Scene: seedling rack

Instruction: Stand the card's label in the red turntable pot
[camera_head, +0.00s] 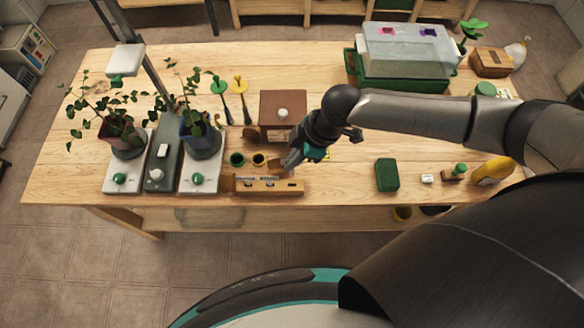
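The red pot (115,138) holds a leafy plant and stands on a white turntable base (122,179) with a green knob at the left of the table. A dark blue pot (203,144) with a plant stands on a similar base to its right. A low wooden rack (268,187) at the table's front edge carries small whitish pieces, perhaps labels, too small to read. My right gripper (291,160) points down-left just behind the rack's right part. Its fingertips are small, and whether they hold anything is unclear. A yellow bit, perhaps the card (327,155), shows partly behind it. My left gripper is out of view.
A brown box (283,105) with a white knob stands behind my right gripper. Two small dark cups sit left of it. A grey unit (163,172) stands between the turntables. A green block (387,175) and a clear-lidded green tray (405,55) are right.

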